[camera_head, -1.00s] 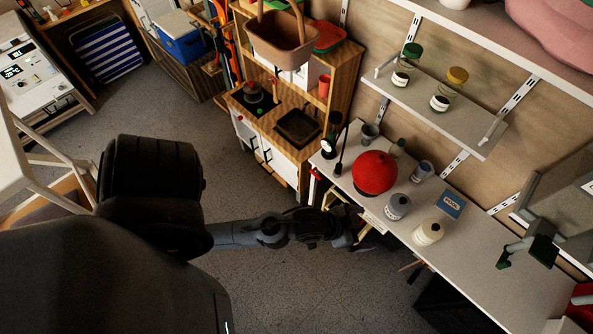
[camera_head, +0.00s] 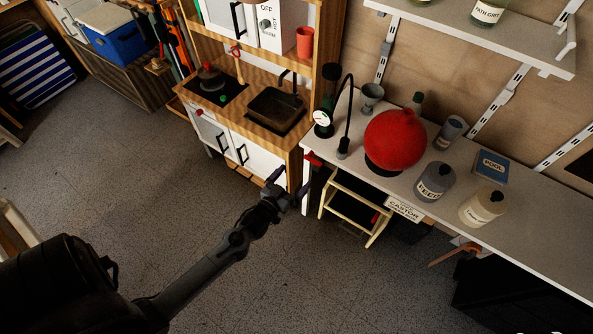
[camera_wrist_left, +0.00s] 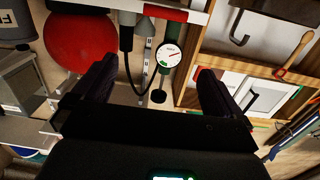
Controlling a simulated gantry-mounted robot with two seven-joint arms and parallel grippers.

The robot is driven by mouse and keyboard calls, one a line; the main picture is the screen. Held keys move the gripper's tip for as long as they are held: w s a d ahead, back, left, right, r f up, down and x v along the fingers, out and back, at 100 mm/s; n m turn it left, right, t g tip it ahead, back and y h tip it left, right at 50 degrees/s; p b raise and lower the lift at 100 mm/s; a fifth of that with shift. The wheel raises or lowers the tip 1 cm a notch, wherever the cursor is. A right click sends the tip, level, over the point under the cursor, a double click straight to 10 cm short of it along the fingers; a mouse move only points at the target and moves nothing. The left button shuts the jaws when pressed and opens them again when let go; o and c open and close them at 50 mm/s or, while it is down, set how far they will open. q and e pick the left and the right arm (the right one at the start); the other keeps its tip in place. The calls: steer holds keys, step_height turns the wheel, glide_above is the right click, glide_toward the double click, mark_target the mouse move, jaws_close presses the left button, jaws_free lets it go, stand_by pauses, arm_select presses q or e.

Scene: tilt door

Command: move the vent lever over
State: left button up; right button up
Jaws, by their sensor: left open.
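I cannot make out for certain which part is the vent lever. A white panel (camera_head: 273,25) marked OFF, with a small dial, sits at the top of the wooden play kitchen (camera_head: 325,60), beside a black handle (camera_head: 237,18). My left gripper (camera_head: 289,184) is open and empty, in front of the kitchen's lower right corner and left of the white bench. In the left wrist view, a round gauge (camera_wrist_left: 168,55) shows beyond and between the open fingers, with a black hose beside it. My right gripper is not in view.
The white bench (camera_head: 535,235) holds a red ball-shaped vessel (camera_head: 395,138), the gauge and hose, a grey jar (camera_head: 435,182), a cream jar (camera_head: 482,207) and a blue box (camera_head: 490,166). A yellowish stool (camera_head: 345,190) stands under it. The floor (camera_head: 130,185) left is clear.

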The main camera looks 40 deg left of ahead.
arm_select(q)
steer(key=b, duration=0.4)
glide_toward(313, 159)
steer(key=shift+w+a+f+b, duration=0.3)
steer(key=shift+w+b, duration=0.4)
steer(key=shift+w, duration=0.95)
steer(key=shift+w+a+f+b, duration=0.2)
steer(key=shift+w+b, duration=0.55)
steer(key=shift+w, duration=0.9)
steer(key=shift+w+a+f+b, duration=0.3)
steer(key=shift+w+b, duration=0.4)
steer(key=shift+w, duration=0.9)
steer(key=shift+r, duration=0.1)
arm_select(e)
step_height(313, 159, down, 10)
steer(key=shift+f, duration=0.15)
arm_select(q)
steer(key=shift+c, duration=0.3)
steer(key=c, duration=0.9)
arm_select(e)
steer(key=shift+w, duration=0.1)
